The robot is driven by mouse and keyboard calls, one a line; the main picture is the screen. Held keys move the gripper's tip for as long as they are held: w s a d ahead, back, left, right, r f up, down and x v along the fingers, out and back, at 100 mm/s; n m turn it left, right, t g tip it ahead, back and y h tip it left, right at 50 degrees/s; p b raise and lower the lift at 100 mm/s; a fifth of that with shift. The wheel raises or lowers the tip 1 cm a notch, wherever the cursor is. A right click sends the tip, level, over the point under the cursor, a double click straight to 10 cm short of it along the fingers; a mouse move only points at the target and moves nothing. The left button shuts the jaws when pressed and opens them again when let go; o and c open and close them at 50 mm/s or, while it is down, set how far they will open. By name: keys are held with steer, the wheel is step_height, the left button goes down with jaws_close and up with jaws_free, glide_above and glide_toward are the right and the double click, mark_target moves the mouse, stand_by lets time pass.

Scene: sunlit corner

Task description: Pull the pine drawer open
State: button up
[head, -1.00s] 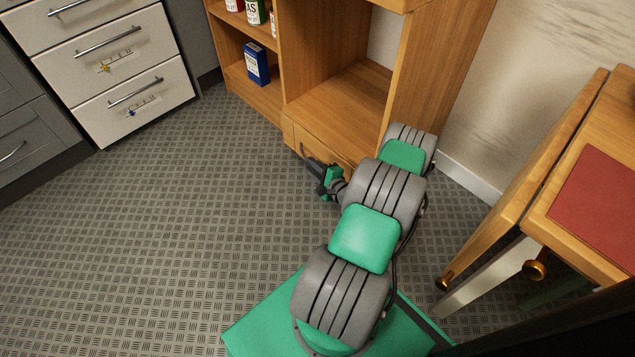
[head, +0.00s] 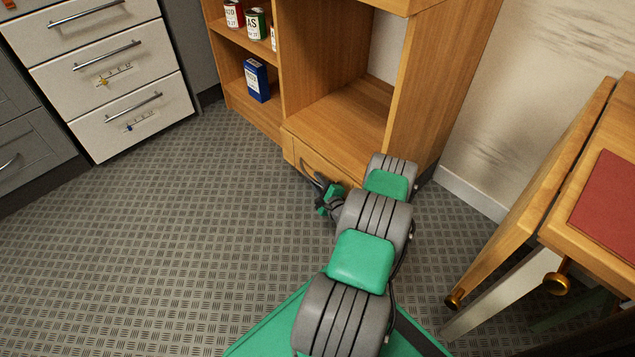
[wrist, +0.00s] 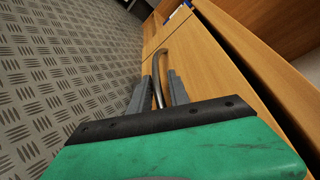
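The pine drawer (head: 318,172) is the low front at the bottom of the wooden cabinet, partly hidden by my arm in the head view. It looks closed. Its front also shows in the wrist view (wrist: 205,60), with a curved metal bar handle (wrist: 157,88). My gripper (wrist: 160,78) is at the handle, with one grey finger on each side of the bar. The fingers stand apart, and small gaps seem to show between them and the bar. In the head view my gripper (head: 310,180) is dark and small in front of the drawer, so contact is hard to judge.
The wooden cabinet (head: 335,115) has an empty bay above the drawer and shelves with cans and a blue box (head: 257,80). White drawers (head: 135,118) stand at the left. A wooden table (head: 590,225) stands close at the right. The patterned floor (head: 170,240) left of my arm is clear.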

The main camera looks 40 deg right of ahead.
jaws_close()
stand_by(1.2)
